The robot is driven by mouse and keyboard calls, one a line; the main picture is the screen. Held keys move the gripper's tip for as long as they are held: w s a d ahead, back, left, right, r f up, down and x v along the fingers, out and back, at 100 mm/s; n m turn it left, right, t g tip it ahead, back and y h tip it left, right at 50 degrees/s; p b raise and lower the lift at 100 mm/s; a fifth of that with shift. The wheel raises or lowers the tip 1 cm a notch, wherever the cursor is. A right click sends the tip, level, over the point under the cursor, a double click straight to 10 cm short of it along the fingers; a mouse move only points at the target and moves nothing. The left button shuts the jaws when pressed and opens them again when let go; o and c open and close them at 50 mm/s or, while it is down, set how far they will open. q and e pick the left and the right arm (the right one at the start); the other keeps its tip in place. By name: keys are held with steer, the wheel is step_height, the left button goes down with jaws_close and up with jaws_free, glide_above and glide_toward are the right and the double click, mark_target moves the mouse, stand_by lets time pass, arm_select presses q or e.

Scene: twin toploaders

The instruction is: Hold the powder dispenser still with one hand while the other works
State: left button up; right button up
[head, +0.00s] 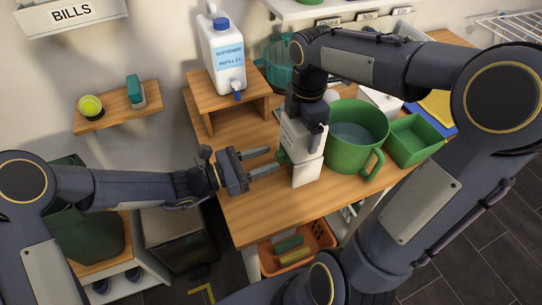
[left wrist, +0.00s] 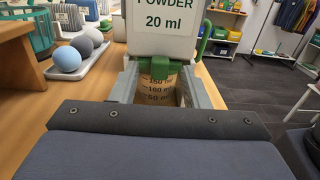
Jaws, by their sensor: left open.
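The white powder dispenser (head: 307,169) stands upright near the front edge of the wooden table. In the left wrist view its label on the dispenser (left wrist: 165,22) reads POWDER 20 ml, with a green outlet (left wrist: 160,68) below. Under the outlet is a cup (left wrist: 158,88) with ml marks, brownish in look. My left gripper (head: 273,160) is open, its fingers level and pointing at the dispenser's left side. In the left wrist view the fingers (left wrist: 160,76) lie either side of the outlet and cup; contact is unclear. My right gripper (head: 306,112) is over the dispenser's top; its fingers are mostly hidden.
A green jug (head: 357,128) and a green tray (head: 413,139) stand right of the dispenser. A softener bottle (head: 226,62) stands on a wooden riser (head: 208,98) behind. An orange basket (head: 297,249) is below the table. The table's front left (head: 246,205) is clear.

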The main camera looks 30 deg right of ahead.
arm_select(q)
steer(key=shift+s+d, duration=0.1)
steer(key=shift+d, duration=0.95)
jaws_close()
